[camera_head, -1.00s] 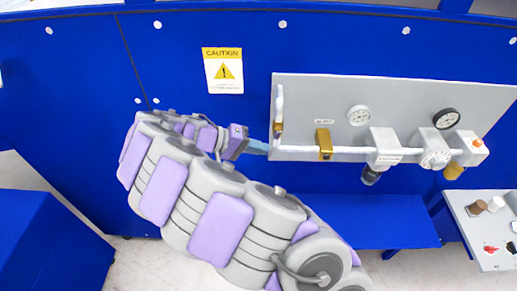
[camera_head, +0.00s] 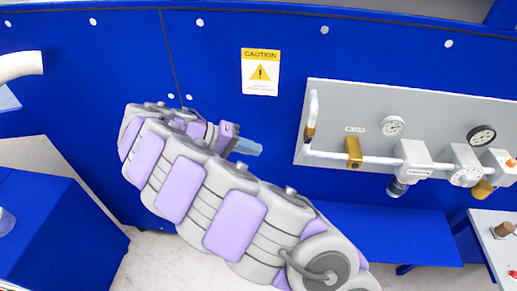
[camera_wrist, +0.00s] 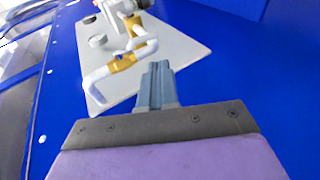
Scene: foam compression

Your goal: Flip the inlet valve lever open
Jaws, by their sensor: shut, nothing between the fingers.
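The inlet valve is on a grey panel (camera_head: 440,110) fixed to the blue wall, with white pipe running along it. A brass-coloured valve piece (camera_head: 353,152), which may be the lever, sits on the lower pipe; another brass fitting (camera_head: 309,134) is on the upright pipe at the panel's left end. Brass parts (camera_wrist: 121,62) also show ahead in the wrist view. My gripper (camera_head: 257,149) is shut and empty, left of the panel and apart from it. In the wrist view its blue-grey fingers (camera_wrist: 157,75) are together, pointing toward the panel.
Two gauges, a white one (camera_head: 392,125) and a black-rimmed one (camera_head: 481,135), and regulator blocks (camera_head: 413,160) sit right along the panel. A caution sign (camera_head: 260,72) is on the wall. A blue shelf (camera_head: 385,232) is below; a blue box (camera_head: 60,230) stands lower left.

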